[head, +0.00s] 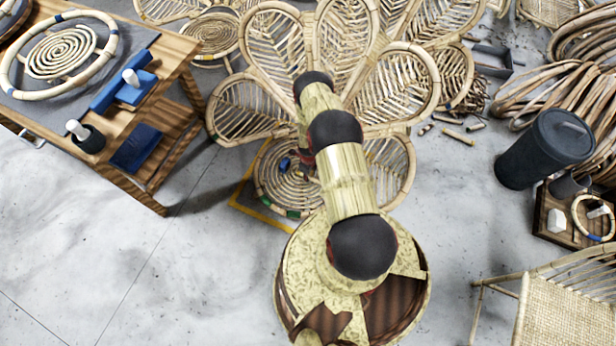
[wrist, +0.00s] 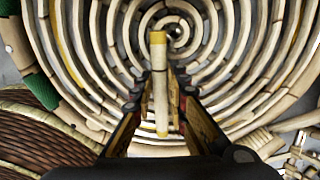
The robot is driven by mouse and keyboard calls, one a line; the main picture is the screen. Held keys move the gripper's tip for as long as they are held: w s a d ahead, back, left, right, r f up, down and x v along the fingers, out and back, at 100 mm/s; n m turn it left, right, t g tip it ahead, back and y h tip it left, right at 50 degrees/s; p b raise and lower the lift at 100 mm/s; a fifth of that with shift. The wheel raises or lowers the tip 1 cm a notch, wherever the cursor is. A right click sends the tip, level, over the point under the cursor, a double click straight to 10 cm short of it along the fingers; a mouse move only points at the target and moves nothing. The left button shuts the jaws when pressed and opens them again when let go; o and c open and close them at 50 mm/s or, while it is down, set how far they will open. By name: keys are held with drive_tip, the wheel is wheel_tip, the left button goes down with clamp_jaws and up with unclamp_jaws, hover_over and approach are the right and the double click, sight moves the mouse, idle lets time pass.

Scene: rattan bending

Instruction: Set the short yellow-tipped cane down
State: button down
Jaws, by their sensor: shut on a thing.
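The short yellow-tipped cane (wrist: 160,100) stands out in the wrist view as a pale stick with yellow at both ends. My gripper (wrist: 161,86) is shut on it, with one dark finger on each side. Behind the cane is a round spiral rattan seat (wrist: 225,70), seen in the head view (head: 270,188) below a fan-shaped rattan back. I cannot tell whether the cane touches the seat. In the head view my arm reaches over the seat and hides the cane and most of the gripper.
A green wrap (wrist: 42,90) marks the seat rim. A wooden workbench (head: 170,85) holds a rattan ring and blue fixtures at left. A black bin (head: 545,150) stands right, near coiled canes (head: 570,80). The concrete floor (head: 130,240) at lower left is clear.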

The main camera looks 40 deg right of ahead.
drive_tip(key=c, duration=1.8)
unclamp_jaws()
drive_tip(key=shift+o, duration=0.2)
